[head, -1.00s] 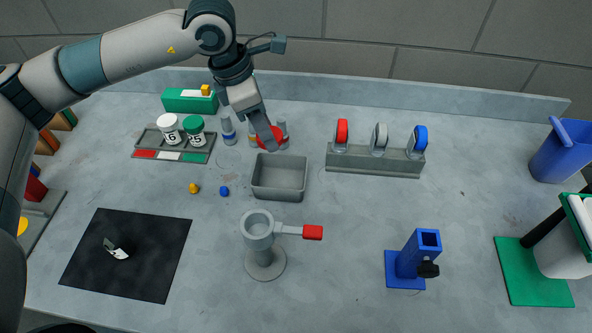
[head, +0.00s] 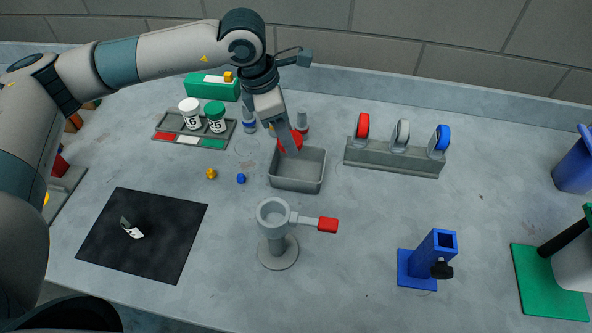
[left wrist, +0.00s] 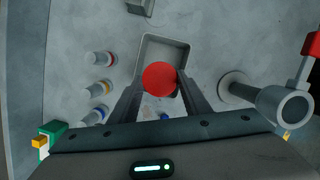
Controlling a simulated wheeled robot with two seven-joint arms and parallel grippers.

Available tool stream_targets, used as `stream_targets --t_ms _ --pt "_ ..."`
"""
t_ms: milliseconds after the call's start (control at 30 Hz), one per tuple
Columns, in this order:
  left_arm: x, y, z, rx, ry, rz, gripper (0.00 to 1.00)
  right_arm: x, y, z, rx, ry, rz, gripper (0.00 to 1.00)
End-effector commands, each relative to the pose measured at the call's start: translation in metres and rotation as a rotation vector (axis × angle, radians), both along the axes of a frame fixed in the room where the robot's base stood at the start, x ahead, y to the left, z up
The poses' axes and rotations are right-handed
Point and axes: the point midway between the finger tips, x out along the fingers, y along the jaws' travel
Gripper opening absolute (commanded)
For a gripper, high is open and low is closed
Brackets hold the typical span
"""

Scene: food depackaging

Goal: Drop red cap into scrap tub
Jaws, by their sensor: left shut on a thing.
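My left gripper (head: 293,140) is shut on the red cap (head: 284,138). In the left wrist view the cap (left wrist: 159,76) is a round red disc between the two fingertips. The scrap tub (head: 296,185) is a grey open rectangular tray on the table. In the head view the cap is at the tub's far edge, partly hidden behind a finger. In the left wrist view it overlaps the near part of the tub (left wrist: 165,48). The height of the cap above the tub is hard to tell. My right gripper is not in view.
A grey cup-shaped stand with a red-tipped handle (head: 328,225) is in front of the tub. A rack with red, grey and blue discs (head: 395,160) stands right. Small bottles (head: 302,122) stand behind. A tray (head: 162,124) holds two jars. A black mat (head: 110,255) lies front left.

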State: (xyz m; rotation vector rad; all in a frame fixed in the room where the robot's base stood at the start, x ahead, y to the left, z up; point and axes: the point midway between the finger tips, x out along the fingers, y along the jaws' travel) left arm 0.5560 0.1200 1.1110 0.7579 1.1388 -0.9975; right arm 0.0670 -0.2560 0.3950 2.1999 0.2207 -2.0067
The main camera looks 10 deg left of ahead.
Motion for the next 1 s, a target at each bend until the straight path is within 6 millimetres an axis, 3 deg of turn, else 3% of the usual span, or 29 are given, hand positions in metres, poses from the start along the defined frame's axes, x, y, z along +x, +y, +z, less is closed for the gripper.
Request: stream_targets --t_ms 200,567,600,667,1000 --pt "0.000 0.000 -0.014 0.000 0.001 0.001 0.22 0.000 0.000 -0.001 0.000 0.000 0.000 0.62" --pt "0.000 0.000 -0.016 0.000 0.000 0.001 0.22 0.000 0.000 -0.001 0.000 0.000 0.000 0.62" --pt "0.000 0.000 -0.016 0.000 0.000 0.001 0.53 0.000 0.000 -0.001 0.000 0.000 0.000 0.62" --pt "0.000 0.000 -0.016 0.000 0.000 0.000 0.65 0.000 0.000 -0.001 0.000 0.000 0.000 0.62" --pt "0.000 0.000 -0.015 0.000 0.000 0.000 0.65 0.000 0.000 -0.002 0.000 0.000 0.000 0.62"
